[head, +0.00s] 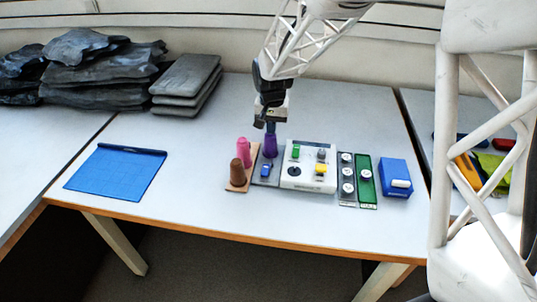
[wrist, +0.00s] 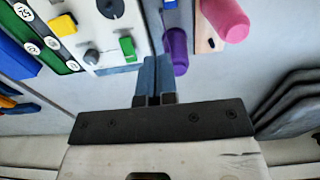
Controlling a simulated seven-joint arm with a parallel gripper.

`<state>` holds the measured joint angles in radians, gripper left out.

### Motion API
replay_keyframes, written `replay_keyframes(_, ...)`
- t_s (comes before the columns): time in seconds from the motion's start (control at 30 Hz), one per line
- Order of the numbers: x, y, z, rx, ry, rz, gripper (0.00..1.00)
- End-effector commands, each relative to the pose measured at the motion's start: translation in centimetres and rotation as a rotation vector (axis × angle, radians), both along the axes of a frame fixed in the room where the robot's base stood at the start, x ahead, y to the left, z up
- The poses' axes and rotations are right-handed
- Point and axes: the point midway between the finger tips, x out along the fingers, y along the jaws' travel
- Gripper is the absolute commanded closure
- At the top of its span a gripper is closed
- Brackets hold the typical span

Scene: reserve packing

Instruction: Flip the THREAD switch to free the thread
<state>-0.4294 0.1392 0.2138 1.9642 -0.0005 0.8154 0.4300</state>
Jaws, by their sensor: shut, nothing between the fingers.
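A white panel (head: 309,181) stands at the middle of the table. It carries a green switch (head: 296,151), a grey knob (head: 321,154), a yellow switch (head: 320,168) and a black dial (head: 294,171). The labels are too small to read, so I cannot tell which switch is THREAD. Left of the panel, a purple spool (head: 270,146) and a small blue piece (head: 266,169) are on a grey plate. My gripper (head: 271,127) is shut and empty, above the back of the plate. In the wrist view its blue fingertips (wrist: 154,62) appear between the green switch (wrist: 127,47) and the purple spool (wrist: 176,50).
A pink cone (head: 244,150) and a brown cone (head: 237,172) stand on a wooden base at left. Right of the panel are strips with round pieces, a green tray (head: 367,194) and a blue box (head: 396,180). A blue mat (head: 117,172) and dark slabs (head: 186,82) lie further left.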

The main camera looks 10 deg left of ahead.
Motion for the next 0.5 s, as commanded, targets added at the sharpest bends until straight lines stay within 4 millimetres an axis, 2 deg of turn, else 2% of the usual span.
replay_keyframes(0.2,0.7,1.6,-1.3,-0.003,0.007,0.0,1.0)
replay_keyframes(0.5,0.8,1.9,-1.5,-0.003,0.008,0.0,1.0)
